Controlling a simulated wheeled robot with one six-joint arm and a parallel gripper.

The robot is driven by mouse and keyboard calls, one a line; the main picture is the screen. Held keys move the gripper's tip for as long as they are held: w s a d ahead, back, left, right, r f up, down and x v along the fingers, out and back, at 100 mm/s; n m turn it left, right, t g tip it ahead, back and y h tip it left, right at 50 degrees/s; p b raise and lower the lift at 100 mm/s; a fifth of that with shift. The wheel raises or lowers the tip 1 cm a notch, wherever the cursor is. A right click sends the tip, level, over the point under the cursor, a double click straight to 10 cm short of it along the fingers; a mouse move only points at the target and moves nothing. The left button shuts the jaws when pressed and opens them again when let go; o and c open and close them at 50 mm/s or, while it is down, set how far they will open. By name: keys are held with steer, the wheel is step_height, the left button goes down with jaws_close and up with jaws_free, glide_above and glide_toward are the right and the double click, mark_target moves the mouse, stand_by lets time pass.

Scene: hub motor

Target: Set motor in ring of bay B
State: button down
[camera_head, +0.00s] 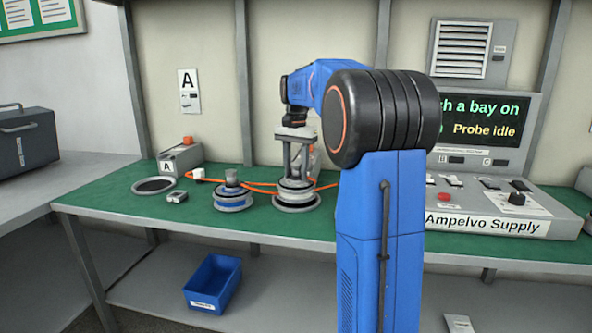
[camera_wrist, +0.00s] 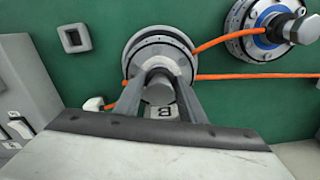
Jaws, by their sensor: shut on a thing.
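The gripper points down and is shut on the motor's upright shaft; the wrist view shows both fingers (camera_wrist: 161,88) at the shaft and the motor's round face (camera_wrist: 159,43) below. The motor is upright, directly over the grey ring (camera_head: 297,207) of bay B. I cannot tell whether it rests fully in the ring. A plate marked B (camera_wrist: 162,113) shows between the fingers in the wrist view.
A second hub motor (camera_head: 233,199) stands to the left with an orange cable (camera_head: 260,184) close by. Bay A's ring (camera_head: 154,185) is empty, beside a grey box (camera_head: 181,158). The supply console (camera_head: 500,209) stands at right. A blue bin (camera_head: 213,284) is below the green bench.

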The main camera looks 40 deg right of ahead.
steer(key=shift+f, duration=0.85)
stand_by(0.7)
steer(key=c, duration=1.1)
jaws_free()
steer(key=shift+f, duration=0.1)
step_height(320, 180, up, 18)
steer(key=shift+f, duration=0.2)
steer(key=shift+a, duration=0.1)
